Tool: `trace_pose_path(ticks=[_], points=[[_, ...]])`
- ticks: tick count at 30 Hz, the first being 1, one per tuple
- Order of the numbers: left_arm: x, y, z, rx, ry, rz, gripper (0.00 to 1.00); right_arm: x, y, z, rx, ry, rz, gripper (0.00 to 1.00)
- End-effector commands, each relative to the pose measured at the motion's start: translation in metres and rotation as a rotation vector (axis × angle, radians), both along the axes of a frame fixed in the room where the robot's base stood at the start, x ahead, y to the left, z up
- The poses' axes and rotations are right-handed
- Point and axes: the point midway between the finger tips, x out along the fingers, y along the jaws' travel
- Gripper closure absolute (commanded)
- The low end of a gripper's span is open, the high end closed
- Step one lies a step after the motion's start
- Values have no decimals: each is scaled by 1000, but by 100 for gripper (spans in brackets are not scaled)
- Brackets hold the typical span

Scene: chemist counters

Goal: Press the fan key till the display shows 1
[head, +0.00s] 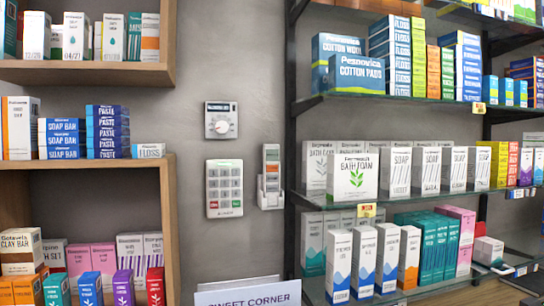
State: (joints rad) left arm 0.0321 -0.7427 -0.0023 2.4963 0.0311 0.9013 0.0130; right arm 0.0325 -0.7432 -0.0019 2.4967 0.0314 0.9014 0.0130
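Three devices are on the grey wall between the shelves in the head view. The upper one is a white dial unit (230,133) with a dark strip and a round knob. Below it is a white keypad (224,188) with several grey keys and a red and a green mark near the bottom. To its right a white remote (271,166) with a small grey screen and an orange key sits in a wall holder (271,201). The fan key's label and any display digit are too small to read. Neither of my grippers is in view.
Wooden shelves (88,159) with small boxes stand at left. Dark metal shelves (400,101) packed with boxes stand at right, close to the remote. A white sign (248,294) reading "SWEET CORNER" stands below the keypad. The wall (240,60) around the devices is bare.

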Motion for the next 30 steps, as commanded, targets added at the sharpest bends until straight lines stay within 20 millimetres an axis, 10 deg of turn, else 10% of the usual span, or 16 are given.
trace_pose_path(ticks=[11,20,30], points=[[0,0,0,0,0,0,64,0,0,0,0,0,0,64],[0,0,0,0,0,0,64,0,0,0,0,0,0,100],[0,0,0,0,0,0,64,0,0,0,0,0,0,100]])
